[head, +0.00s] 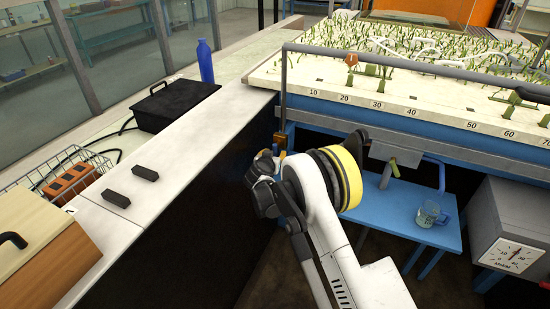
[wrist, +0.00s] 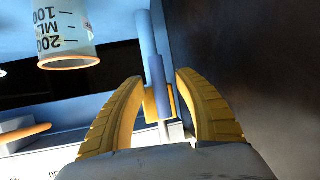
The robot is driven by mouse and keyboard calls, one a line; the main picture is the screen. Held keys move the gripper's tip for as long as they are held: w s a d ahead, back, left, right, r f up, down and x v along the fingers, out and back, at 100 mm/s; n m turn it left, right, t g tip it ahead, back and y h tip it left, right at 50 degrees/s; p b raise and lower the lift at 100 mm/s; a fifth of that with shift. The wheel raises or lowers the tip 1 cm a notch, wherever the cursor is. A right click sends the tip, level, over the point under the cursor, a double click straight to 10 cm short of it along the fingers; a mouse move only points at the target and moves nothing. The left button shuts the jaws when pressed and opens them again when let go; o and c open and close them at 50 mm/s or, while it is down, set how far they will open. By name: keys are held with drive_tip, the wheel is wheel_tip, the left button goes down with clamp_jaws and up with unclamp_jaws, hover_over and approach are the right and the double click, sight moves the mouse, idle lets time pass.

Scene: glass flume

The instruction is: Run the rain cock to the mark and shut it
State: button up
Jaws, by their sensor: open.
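In the wrist view, my gripper (wrist: 157,85) is open, with one yellow finger on each side of a blue-grey bar (wrist: 152,55) and a small brass-coloured block (wrist: 158,103), which look like the rain cock. I cannot tell whether either finger touches them. In the head view, a brass-coloured fitting (head: 281,154) shows on the upright pipe at the flume's near left corner, just beyond my arm, which hides the fingers. A grey box at the right carries a white dial (head: 511,255) marked MM/H; its exact reading is too small to tell.
A glass jug (head: 431,215) stands on a blue stool (head: 395,211). A graduated beaker (wrist: 65,35) is close to the left finger in the wrist view. A dark wall (wrist: 265,70) rises close on the right. The planted bed (head: 400,104) has a numbered edge.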

drive_tip(key=shift+w, duration=0.25)
clamp_jaws()
